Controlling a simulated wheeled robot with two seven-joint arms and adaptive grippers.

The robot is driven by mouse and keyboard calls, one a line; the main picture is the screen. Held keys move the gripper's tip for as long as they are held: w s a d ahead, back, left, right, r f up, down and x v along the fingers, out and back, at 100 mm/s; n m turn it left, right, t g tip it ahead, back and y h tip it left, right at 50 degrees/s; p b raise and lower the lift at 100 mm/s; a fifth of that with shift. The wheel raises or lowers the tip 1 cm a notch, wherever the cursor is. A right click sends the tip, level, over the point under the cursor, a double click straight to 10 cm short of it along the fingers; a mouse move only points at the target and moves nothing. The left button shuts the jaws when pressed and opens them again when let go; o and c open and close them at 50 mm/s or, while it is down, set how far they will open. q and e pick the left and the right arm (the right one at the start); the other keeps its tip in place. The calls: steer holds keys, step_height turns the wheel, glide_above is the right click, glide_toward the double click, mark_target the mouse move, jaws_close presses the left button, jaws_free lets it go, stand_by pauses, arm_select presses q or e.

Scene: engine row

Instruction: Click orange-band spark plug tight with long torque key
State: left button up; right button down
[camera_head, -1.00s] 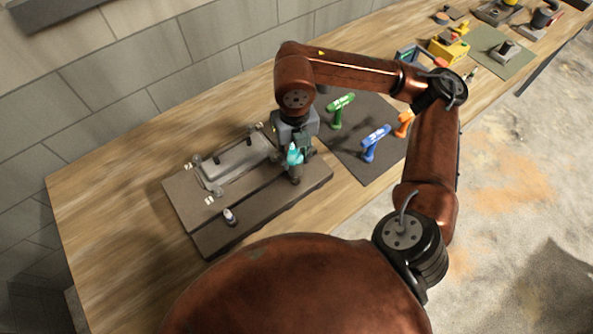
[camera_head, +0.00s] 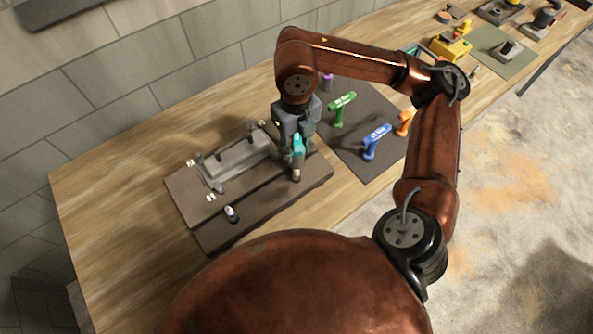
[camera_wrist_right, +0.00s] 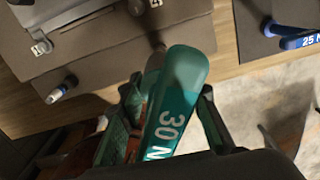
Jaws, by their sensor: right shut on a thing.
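My right gripper (camera_head: 297,138) is shut on a teal torque key (camera_head: 298,148), which reads "30 N" in the right wrist view (camera_wrist_right: 178,100). The key is over the near right part of the dark engine block (camera_head: 252,210). Its grey shank (camera_wrist_right: 154,62) points down towards the block. A small brownish piece (camera_head: 296,175) shows at its lower end; I cannot tell whether it is the key's socket or a plug, and I see no clear orange band. A pale-topped spark plug (camera_head: 231,213) stands upright near the block's front left; it also shows in the right wrist view (camera_wrist_right: 62,90).
Right of the block, a dark mat (camera_head: 350,150) holds a green key (camera_head: 341,108), a blue key (camera_head: 374,142) and an orange key (camera_head: 405,122). A purple-topped item (camera_head: 327,82) stands behind. The wooden table (camera_head: 110,190) is clear at left.

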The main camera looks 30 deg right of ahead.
mark_target(296, 171)
steer(key=n+b, duration=0.1)
steer(key=n, duration=0.3)
steer(key=shift+a+f+b, duration=0.1)
steer(key=shift+f+b, duration=0.1)
steer(key=shift+b, duration=0.2)
steer(key=n+b, duration=0.1)
steer(key=n, duration=0.3)
steer(key=shift+b, duration=0.4)
steer(key=n+b, duration=0.1)
steer(key=n, duration=0.3)
steer(key=shift+n+b, duration=0.3)
steer(key=shift+b, duration=0.1)
steer(key=shift+r+n, duration=0.1)
steer(key=shift+n, duration=0.7)
arm_select(q)
step_height(296, 171, down, 6)
steer(key=s, duration=0.1)
steer(key=shift+s+f, duration=0.2)
steer(key=shift+s, duration=0.05)
arm_select(e)
steer(key=shift+r, duration=0.1)
arm_select(q)
steer(key=shift+b, duration=0.3)
